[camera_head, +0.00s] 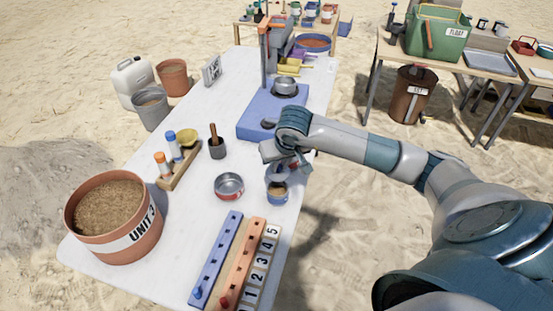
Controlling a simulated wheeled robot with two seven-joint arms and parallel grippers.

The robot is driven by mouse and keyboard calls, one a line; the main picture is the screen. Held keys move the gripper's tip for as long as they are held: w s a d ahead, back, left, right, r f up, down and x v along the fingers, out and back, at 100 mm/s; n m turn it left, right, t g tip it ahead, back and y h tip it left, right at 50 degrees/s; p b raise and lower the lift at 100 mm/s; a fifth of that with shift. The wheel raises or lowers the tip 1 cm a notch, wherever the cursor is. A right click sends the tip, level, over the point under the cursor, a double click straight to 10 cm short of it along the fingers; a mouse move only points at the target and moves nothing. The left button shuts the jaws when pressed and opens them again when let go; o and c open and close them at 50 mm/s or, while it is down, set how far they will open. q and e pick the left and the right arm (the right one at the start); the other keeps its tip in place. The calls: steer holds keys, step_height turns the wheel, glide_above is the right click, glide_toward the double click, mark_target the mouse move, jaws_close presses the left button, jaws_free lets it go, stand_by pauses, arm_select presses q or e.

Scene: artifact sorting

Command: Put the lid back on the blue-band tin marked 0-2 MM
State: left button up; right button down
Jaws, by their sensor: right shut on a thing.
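The blue-band tin (277,197) stands open on the white table near its right edge, with brown material inside. Its marking is too small to read. My right gripper (284,165) is right above this tin, shut on a round grey lid (276,173). The lid is just over the tin's far rim. I cannot tell whether the two touch. The fingers are partly hidden by the wrist. My left gripper is not in view.
An open red-band tin (229,187) stands left of the blue-band tin. Blue and orange peg strips (217,257) lie in front, beside a number strip (262,262). A blue scale-like base (262,118) with a pan stands behind. A big UNIT 3 pot (122,243) is front left.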

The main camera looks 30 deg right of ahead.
mark_target(279, 174)
steer(key=shift+f, duration=0.2)
steer(key=shift+f+b, duration=0.75)
steer(key=shift+f, duration=1.35)
steer(key=shift+f+b, duration=0.6)
steer(key=shift+b, duration=0.25)
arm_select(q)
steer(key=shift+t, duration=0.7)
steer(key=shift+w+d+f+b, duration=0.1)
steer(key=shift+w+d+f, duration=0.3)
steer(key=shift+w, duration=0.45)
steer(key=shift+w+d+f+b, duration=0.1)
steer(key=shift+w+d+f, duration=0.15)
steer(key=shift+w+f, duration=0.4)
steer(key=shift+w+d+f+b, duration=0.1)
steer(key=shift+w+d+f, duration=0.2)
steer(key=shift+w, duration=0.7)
arm_select(e)
steer(key=shift+f, duration=0.3)
arm_select(q)
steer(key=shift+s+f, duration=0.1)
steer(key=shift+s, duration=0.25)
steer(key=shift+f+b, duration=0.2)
steer(key=shift+b, duration=0.25)
arm_select(e)
steer(key=shift+f, duration=0.1)
